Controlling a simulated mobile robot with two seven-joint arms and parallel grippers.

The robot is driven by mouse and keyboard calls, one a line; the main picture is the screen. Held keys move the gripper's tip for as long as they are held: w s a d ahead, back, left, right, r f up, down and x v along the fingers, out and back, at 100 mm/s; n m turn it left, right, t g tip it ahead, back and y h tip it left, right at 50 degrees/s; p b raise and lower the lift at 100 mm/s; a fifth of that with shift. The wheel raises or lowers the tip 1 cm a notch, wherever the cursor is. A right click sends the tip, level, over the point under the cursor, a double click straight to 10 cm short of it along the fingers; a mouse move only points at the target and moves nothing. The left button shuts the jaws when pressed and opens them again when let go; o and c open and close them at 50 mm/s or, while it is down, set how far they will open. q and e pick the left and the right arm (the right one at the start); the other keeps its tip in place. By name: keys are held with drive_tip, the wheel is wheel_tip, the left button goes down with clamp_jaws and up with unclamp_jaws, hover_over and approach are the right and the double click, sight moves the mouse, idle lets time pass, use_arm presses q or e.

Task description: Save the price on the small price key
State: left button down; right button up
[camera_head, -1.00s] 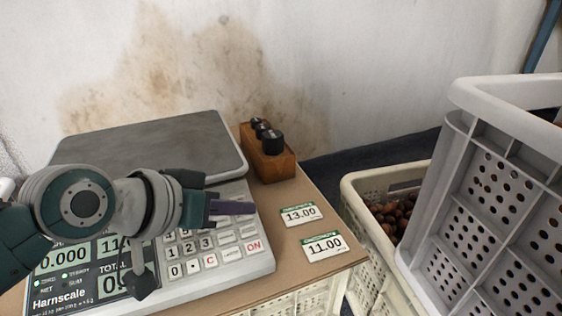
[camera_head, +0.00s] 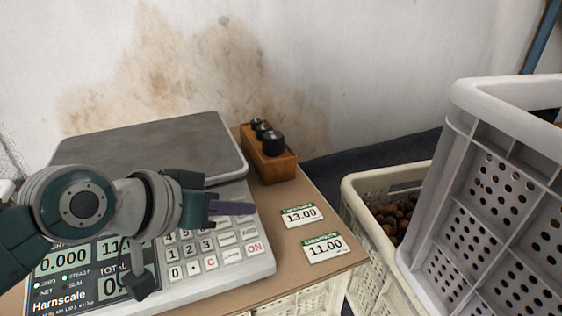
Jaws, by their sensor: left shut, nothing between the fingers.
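The scale (camera_head: 205,281) stands on the table with its grey weighing plate (camera_head: 150,150) at the back. Its display (camera_head: 75,275) reads 0.000 at left, and is partly hidden by my left arm. The keypad (camera_head: 207,263) shows number keys, C and ON; its upper rows are covered by my left gripper. The small price key cannot be told apart. My left gripper (camera_head: 248,209) is shut and empty, its purple fingertips over the upper right of the keypad; contact cannot be told. Two price cards lie right of the scale, 13.00 (camera_head: 300,216) and 11.00 (camera_head: 325,248). My right gripper is not in view.
A wooden block with black knobbed weights (camera_head: 270,165) stands behind the cards, beside the weighing plate. A cream crate of chestnuts (camera_head: 352,192) and a tall grey-white crate (camera_head: 455,140) stand at the right. Brown table top (camera_head: 290,270) is free around the cards.

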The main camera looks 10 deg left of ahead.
use_arm(q)
drive_tip(key=shift+f, duration=0.1)
idle(0.6)
drive_tip(key=shift+w+a+f+b, duration=0.1)
drive_tip(key=shift+f+b, duration=0.2)
drive_tip(key=shift+w+f+b, duration=0.1)
drive_tip(key=shift+f+b, duration=0.2)
drive_tip(key=shift+f, duration=0.05)
idle(0.5)
idle(0.3)
drive_tip(key=shift+s+r+p, duration=0.25)
drive_tip(key=shift+r+p, duration=0.5)
drive_tip(key=shift+p, duration=0.35)
drive_tip(key=r+p, duration=0.1)
drive_tip(key=p, duration=0.1)
drive_tip(key=r+p, duration=0.2)
drive_tip(key=s+d+r+p, duration=0.1)
drive_tip(key=r+p, duration=0.1)
drive_tip(key=shift+s, duration=0.1)
drive_tip(key=shift+f, duration=0.1)
